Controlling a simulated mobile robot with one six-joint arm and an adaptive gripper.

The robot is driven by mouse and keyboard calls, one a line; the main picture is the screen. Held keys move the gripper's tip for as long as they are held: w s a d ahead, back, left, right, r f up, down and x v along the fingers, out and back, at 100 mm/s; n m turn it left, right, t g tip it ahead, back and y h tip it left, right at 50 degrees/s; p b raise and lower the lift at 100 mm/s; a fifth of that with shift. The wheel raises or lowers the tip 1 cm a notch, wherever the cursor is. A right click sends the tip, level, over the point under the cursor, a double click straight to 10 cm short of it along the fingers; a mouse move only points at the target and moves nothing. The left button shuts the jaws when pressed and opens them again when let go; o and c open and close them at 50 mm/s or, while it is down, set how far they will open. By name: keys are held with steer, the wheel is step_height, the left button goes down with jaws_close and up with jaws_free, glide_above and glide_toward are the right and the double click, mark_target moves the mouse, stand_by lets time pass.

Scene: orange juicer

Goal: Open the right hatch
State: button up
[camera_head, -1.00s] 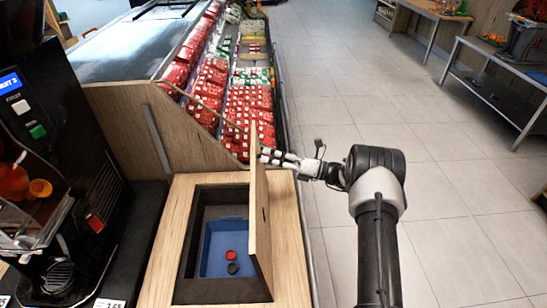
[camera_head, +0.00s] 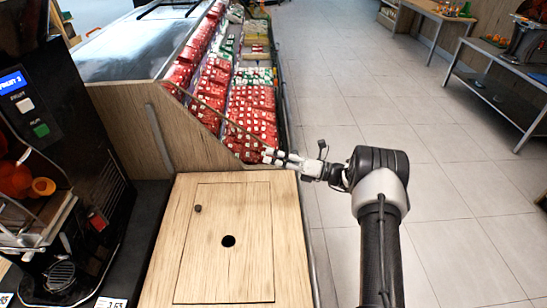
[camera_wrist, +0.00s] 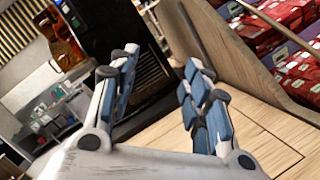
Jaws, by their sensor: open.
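A wooden hatch (camera_head: 225,270) lies flat and shut in the wooden counter top, with a round dark hole (camera_head: 228,241) near its middle and a small dark knob (camera_head: 197,208) near its far left corner. It is the only hatch I can make out. The compartment under it is hidden. My gripper (camera_head: 270,157) is by the far right corner of the counter, beyond the hatch and apart from it. In the wrist view my gripper (camera_wrist: 160,68) is open and empty, its two blue-padded fingers spread above the counter.
The black juicer machine (camera_head: 60,190) stands left of the counter. A wooden side panel (camera_head: 150,125) and a display of red packages (camera_head: 250,115) stand behind it. Open tiled floor (camera_head: 440,200) lies to the right, with a metal table (camera_head: 500,85) farther back.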

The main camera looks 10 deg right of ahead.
steer(key=v, duration=1.1)
steer(key=shift+s+d, duration=0.25)
steer(key=shift+d, duration=0.05)
steer(key=s+a+r+n+g+h, duration=0.2)
steer(key=s+a+r+n+g, duration=0.15)
steer(key=a+r+n, duration=0.2)
steer(key=s+a+r+n+g+h, duration=0.2)
steer(key=a+r+n+g, duration=0.25)
steer(key=a+r, duration=0.25)
steer(key=s+a+r+n+h, duration=0.3)
steer(key=s+n, duration=0.1)
steer(key=s, duration=0.2)
steer(key=s+a+r+n+h, duration=0.2)
steer(key=s+n, duration=0.2)
steer(key=s, duration=0.2)
steer(key=s+d+n+t+h, duration=0.1)
steer(key=s+d+n+h, duration=0.1)
steer(key=s+n+h, duration=0.2)
steer(key=s+d+n+t+h, duration=0.2)
steer(key=s+n+h, duration=0.2)
steer(key=s+n, duration=0.6)
steer(key=s, duration=0.4)
steer(key=shift+s+d+r+n+t+h, duration=0.15)
steer(key=shift+s+r+n+t+h, duration=0.15)
steer(key=shift+s+r, duration=0.05)
